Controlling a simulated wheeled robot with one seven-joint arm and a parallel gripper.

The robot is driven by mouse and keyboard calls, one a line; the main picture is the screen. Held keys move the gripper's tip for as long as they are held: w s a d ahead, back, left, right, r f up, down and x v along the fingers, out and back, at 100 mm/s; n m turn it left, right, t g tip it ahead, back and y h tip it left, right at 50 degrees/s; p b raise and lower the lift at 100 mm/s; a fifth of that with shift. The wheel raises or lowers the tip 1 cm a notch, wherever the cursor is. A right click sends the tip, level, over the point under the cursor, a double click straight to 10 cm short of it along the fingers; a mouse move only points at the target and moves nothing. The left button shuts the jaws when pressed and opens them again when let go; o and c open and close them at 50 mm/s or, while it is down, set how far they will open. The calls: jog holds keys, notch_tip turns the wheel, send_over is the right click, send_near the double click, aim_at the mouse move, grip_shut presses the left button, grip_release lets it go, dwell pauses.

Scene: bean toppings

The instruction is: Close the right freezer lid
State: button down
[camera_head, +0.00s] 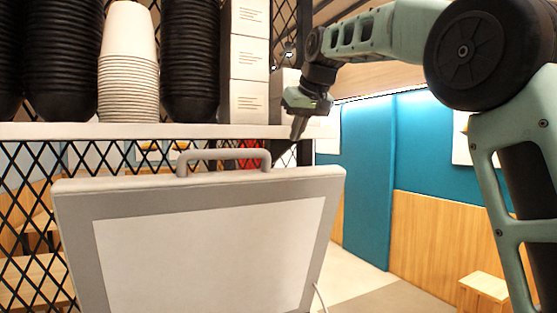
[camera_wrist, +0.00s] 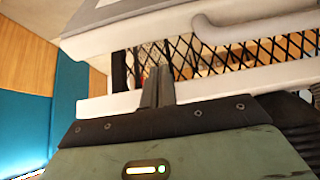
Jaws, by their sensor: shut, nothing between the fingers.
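The freezer lid (camera_head: 190,190) stands raised, nearly upright, with a white panel in a grey frame facing the head camera. Its handle (camera_head: 222,155) runs along the top edge. My gripper (camera_head: 296,134) is shut and empty, pointing down just above the lid's top edge, right of the handle. In the wrist view the shut fingers (camera_wrist: 157,86) point toward the gap between the lid (camera_wrist: 140,32) and a white shelf; the handle (camera_wrist: 255,29) lies to their right. I see no clear contact with the lid. The freezer body is out of view.
A white shelf (camera_head: 140,131) behind the lid holds stacked white cups (camera_head: 129,60), black bowls (camera_head: 190,60) and white boxes (camera_head: 249,65). A black mesh screen (camera_head: 25,170) stands behind. Open floor (camera_head: 365,285) and a wooden stool (camera_head: 486,288) are at right.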

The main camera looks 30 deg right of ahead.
aim_at(286, 168)
jog(key=p+x, duration=0.2)
jog(key=x, duration=0.7)
jog(key=shift+w+f, duration=0.1)
jog(key=shift+w, duration=0.2)
jog(key=shift+w+f, duration=0.15)
jog(key=shift+f, duration=0.05)
